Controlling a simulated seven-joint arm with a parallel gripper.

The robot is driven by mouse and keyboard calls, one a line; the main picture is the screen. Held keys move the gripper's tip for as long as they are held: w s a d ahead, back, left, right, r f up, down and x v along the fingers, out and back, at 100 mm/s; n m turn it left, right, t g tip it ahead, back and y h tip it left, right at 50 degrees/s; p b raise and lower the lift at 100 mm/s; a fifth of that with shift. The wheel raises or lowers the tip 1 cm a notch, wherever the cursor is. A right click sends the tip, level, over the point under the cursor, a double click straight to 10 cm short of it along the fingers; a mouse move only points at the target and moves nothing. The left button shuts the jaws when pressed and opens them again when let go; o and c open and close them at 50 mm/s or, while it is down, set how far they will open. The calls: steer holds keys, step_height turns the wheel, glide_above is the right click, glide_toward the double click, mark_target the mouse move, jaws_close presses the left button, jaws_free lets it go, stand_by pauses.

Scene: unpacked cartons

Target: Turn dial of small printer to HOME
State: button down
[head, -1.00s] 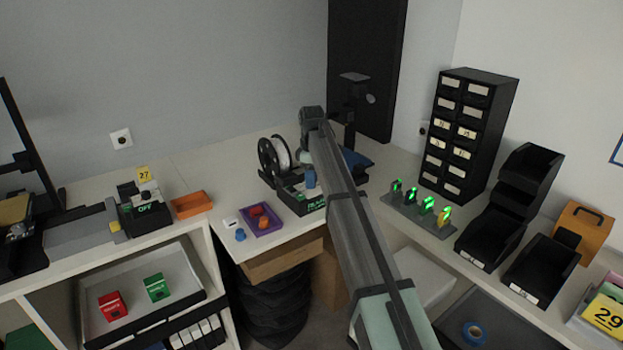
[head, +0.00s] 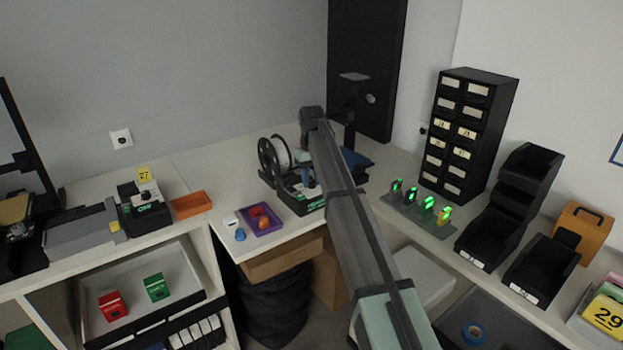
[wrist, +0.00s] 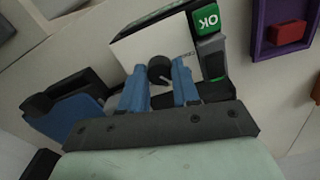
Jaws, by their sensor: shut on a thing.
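The small printer stands on the corner table. In the head view its dark base (head: 308,205) with a green display and a spool (head: 274,158) show, partly behind my arm. In the wrist view its white panel (wrist: 140,50) carries a round black dial (wrist: 158,66) and a green tile reading OK (wrist: 206,21). My gripper (wrist: 160,76) has its two blue fingers closed on the dial, one on each side. The dial's pointer setting cannot be read. In the head view only the blue end of my gripper (head: 308,177) shows above the printer.
A purple tray (head: 262,219) with red and orange things sits left of the printer. A blue cap (head: 240,235) lies beside it. Green-lit figures (head: 420,208) stand on a grey strip to the right. Further right are a black drawer cabinet (head: 467,135) and black bins.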

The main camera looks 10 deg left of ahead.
mark_target(311, 182)
steer(key=m, duration=0.6)
stand_by(0.6)
steer(key=c, duration=0.8)
jaws_free()
step_height(311, 182, up, 14)
steer(key=shift+f, duration=0.1)
steer(key=shift+s, duration=0.1)
